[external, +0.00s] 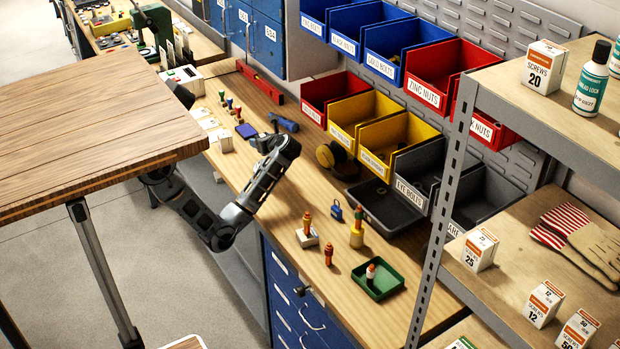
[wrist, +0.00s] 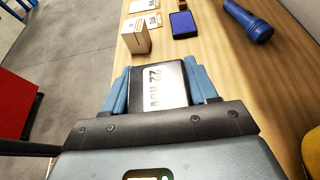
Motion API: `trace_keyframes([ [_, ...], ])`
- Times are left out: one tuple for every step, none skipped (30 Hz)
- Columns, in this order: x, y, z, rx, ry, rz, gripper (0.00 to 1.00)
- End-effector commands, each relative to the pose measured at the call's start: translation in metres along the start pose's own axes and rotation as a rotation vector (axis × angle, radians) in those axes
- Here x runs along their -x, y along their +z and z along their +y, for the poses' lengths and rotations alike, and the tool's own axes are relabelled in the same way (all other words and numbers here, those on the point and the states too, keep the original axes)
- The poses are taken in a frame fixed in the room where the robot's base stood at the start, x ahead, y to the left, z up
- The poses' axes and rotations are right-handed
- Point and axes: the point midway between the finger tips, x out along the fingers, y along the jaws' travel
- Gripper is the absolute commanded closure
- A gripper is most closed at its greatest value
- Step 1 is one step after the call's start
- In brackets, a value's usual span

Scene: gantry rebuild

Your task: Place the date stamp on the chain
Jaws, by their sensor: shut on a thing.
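In the wrist view, the date stamp (wrist: 153,90) is a dark block with a white face reading "22 NOV". My gripper (wrist: 158,80) is shut on it, with a blue finger on each side. In the external view, my gripper (external: 264,144) is over the workbench beside the blue flashlight; the stamp cannot be made out there. I cannot pick out a chain in either view.
A flashlight (wrist: 250,22), a dark blue pad (wrist: 184,23) and a small box (wrist: 135,38) lie beyond my gripper. Small figures, a padlock (external: 336,212) and a green tray (external: 384,287) stand nearer the shelf. Bins (external: 366,124) line the wall.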

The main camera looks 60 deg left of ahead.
Motion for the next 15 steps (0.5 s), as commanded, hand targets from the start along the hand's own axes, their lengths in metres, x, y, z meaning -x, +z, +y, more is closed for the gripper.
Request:
trace_keyframes([
  [-0.002, -0.003, 0.000, -0.002, 0.000, 0.000, 0.75],
  [-0.003, -0.006, 0.000, -0.002, 0.000, 0.000, 0.75],
  [-0.004, -0.011, 0.000, -0.004, 0.001, 0.000, 0.75],
  [-0.006, -0.014, 0.000, -0.005, 0.001, 0.000, 0.75],
  [-0.008, -0.018, 0.000, -0.005, 0.001, 0.001, 0.75],
  [-0.010, -0.024, 0.000, -0.005, 0.001, 0.001, 0.75],
  [-0.011, -0.028, 0.000, -0.005, 0.001, 0.001, 0.75],
  [-0.013, -0.032, 0.000, -0.004, 0.001, 0.001, 0.75],
  [-0.014, -0.035, 0.000, -0.004, 0.000, 0.001, 0.75],
  [-0.015, -0.036, 0.000, -0.003, 0.000, 0.000, 0.75],
  [-0.015, -0.037, 0.000, -0.002, -0.001, 0.000, 0.75],
  [-0.015, -0.036, 0.000, -0.001, -0.001, 0.000, 0.75],
  [-0.015, -0.036, 0.000, 0.000, -0.001, 0.000, 0.75],
  [-0.015, -0.036, 0.000, 0.000, -0.001, 0.000, 0.75],
  [-0.015, -0.036, 0.000, 0.000, -0.001, 0.000, 0.75],
])
